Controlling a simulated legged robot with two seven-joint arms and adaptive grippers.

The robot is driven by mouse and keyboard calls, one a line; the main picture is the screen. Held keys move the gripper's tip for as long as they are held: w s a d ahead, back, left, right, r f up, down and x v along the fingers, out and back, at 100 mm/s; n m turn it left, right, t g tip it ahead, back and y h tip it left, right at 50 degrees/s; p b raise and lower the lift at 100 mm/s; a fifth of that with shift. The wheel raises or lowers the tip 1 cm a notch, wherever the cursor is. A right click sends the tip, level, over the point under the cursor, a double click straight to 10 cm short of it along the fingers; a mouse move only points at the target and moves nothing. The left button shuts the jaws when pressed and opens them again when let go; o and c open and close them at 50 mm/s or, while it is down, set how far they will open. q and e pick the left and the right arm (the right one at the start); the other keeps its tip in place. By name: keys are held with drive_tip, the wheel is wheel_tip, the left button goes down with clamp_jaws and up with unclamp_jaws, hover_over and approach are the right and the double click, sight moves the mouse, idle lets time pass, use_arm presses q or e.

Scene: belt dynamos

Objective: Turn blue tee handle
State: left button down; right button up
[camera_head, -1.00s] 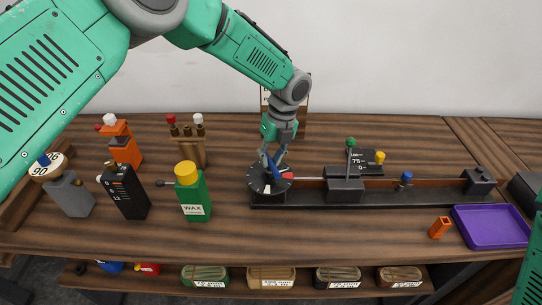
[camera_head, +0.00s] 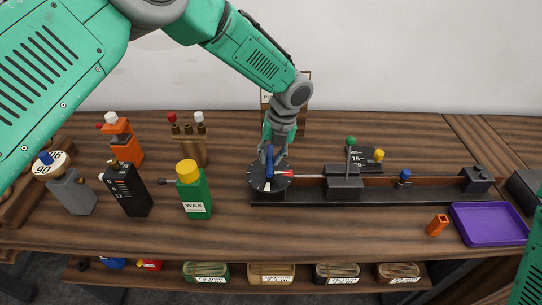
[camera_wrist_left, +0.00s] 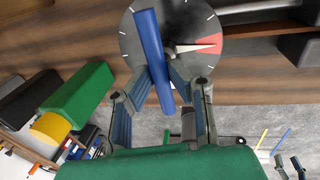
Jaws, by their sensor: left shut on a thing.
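The blue tee handle (camera_head: 269,163) stands at the centre of a dark round dial (camera_head: 256,180) with white ticks and a red sector, at the left end of a long black base. In the left wrist view the blue bar (camera_wrist_left: 152,50) runs nearly up and down across the grey dial (camera_wrist_left: 200,55). The red sector (camera_wrist_left: 198,47) lies right of the bar. My left gripper (camera_head: 270,158) comes down from above and is shut on the handle; its fingers (camera_wrist_left: 162,78) sit on both sides of the bar.
The black base (camera_head: 420,191) runs right, carrying a block with a green-knobbed lever (camera_head: 349,155) and a blue knob (camera_head: 405,174). A green wax bottle (camera_head: 194,197) stands left of the dial. An orange piece (camera_head: 437,225) and purple tray (camera_head: 487,227) lie right. The front middle table is clear.

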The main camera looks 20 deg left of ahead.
use_arm(q)
drive_tip(key=shift+w+r, duration=0.25)
drive_tip(key=shift+w, duration=0.05)
drive_tip(key=c, duration=1.5)
unclamp_jaws()
drive_tip(key=shift+s+d+f, duration=0.1)
wheel_tip(320, 180, up, 12)
drive_tip(key=d, duration=0.2)
drive_tip(key=shift+w+d+f, duration=0.15)
drive_tip(key=shift+w+d, duration=0.05)
drive_tip(key=shift+w, duration=0.15)
